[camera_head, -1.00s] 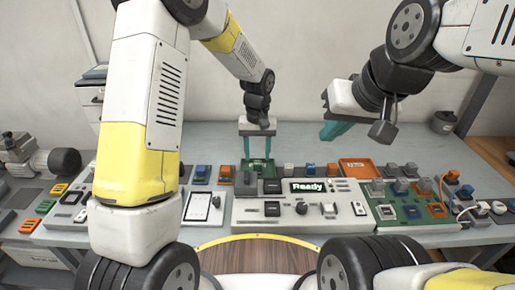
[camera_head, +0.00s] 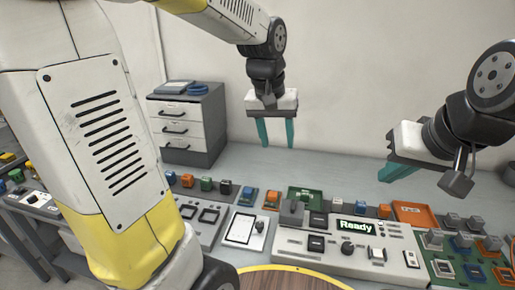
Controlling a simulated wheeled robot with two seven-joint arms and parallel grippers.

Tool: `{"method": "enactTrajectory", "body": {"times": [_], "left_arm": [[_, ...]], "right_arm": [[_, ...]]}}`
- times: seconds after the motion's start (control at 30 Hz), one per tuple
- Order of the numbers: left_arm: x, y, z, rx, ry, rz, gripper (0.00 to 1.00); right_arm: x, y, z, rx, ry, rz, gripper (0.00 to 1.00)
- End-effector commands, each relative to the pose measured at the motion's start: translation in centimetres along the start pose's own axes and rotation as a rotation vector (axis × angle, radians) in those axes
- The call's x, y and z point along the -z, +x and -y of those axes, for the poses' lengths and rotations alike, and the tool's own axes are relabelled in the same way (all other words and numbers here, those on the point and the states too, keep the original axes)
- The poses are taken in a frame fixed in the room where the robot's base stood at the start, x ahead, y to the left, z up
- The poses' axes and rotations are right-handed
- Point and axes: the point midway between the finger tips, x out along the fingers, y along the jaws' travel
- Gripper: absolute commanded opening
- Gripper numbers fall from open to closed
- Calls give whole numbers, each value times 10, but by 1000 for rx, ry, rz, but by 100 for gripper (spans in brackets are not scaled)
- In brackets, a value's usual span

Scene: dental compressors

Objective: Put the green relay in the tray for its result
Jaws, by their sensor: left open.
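My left gripper (camera_head: 276,132) is open and empty, with its teal fingers apart, raised above the back of the bench. Below it and slightly right, behind the console, is a green tray (camera_head: 316,196). What lies inside the tray is too small and partly hidden to tell. An orange tray (camera_head: 415,214) stands further right. A small green block (camera_head: 206,184), which looks like a relay, stands in a row of coloured blocks at the left. My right gripper (camera_head: 396,172) hangs above the right of the bench; its fingers overlap, so its opening is unclear.
The grey console (camera_head: 348,248) shows "Ready" on its display (camera_head: 355,226). A board with several relays (camera_head: 462,245) lies at the right. A drawer cabinet (camera_head: 188,125) stands at the back left. The bench behind the trays is clear.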

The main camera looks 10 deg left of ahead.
Motion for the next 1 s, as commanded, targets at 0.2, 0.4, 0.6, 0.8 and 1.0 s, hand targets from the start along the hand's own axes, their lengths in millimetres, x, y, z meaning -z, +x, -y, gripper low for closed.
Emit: {"method": "enactTrajectory", "body": {"times": [0.2, 0.4, 0.6, 0.8, 1.0], "left_arm": [[-66, -49, 31, -44, 12, -167, 48], [-108, -61, 42, -64, 27, -270, 48], [-122, -62, 44, -69, 36, -304, 48], [-122, -62, 44, -69, 36, -304, 48], [-122, -62, 44, -69, 36, -304, 48]], "right_arm": [[0, 0, 0, 0, 0, 0, 0], [0, 0, 0, 0, 0, 0, 0], [0, 0, 0, 0, 0, 0, 0], [0, 0, 0, 0, 0, 0, 0], [0, 0, 0, 0, 0, 0, 0]]}}
